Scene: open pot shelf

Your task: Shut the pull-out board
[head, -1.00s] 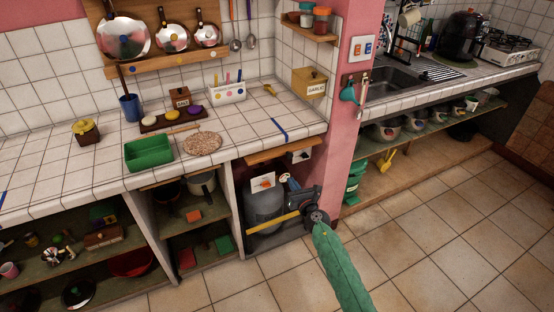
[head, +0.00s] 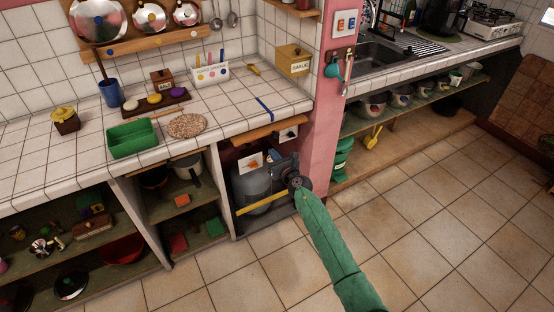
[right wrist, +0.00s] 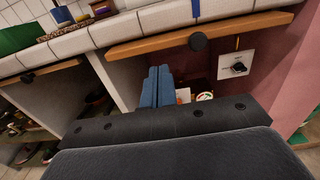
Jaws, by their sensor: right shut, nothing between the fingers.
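The pull-out board (head: 268,132) is a wooden strip under the counter edge, above the grey gas cylinder. The right wrist view shows its long front edge (right wrist: 165,45) with a dark round knob (right wrist: 198,41). It stands out a little from under the tiled edge; how far is hard to tell. My right gripper (head: 279,161) is in front of the cylinder opening, below the board. In the right wrist view its blue fingers (right wrist: 157,84) are together and empty, below and left of the knob, apart from the board. My left gripper is in neither view.
A second wooden strip (right wrist: 42,74) lies under the counter to the left. A yellow bar (head: 262,203) crosses the front of the cylinder (head: 250,185). The pink wall post (head: 320,130) stands close on the right. The floor in front is clear.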

